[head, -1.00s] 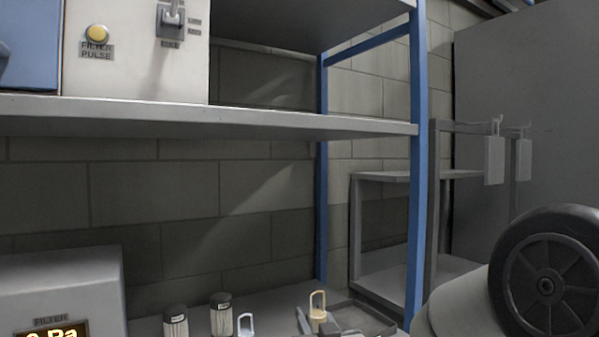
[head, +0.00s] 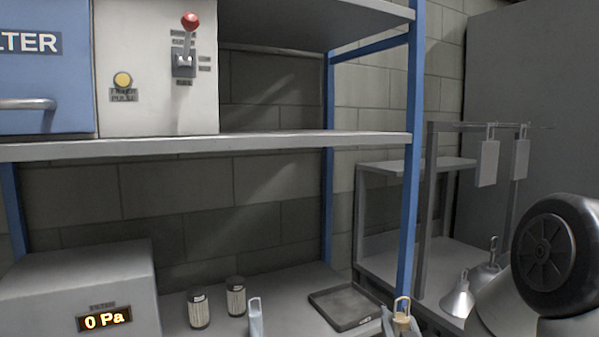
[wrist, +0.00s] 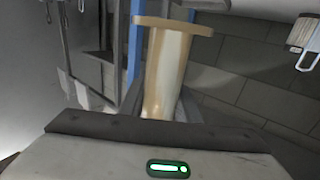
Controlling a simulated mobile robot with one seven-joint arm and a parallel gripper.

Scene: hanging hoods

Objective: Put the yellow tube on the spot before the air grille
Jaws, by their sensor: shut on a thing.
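The yellow tube (wrist: 168,62) is pale tan, with a wide flat rim, and sits between the fingers of my gripper (wrist: 160,102) in the wrist view. My gripper is shut on it. In the head view the tube's yellow looped top (head: 402,309) shows at the bottom edge, by the foot of the right blue post. A grey part of my gripper (head: 388,321) shows just left of it; the rest is cut off. I cannot make out an air grille or a marked spot in either view.
A dark flat tray (head: 345,306) lies left of the tube. Two filter cartridges (head: 199,309) and a pale looped item (head: 256,317) stand further left, beside a grey box reading 0 Pa (head: 105,319). The blue post (head: 410,170) and grey bell-shaped hoods (head: 457,301) are close on the right.

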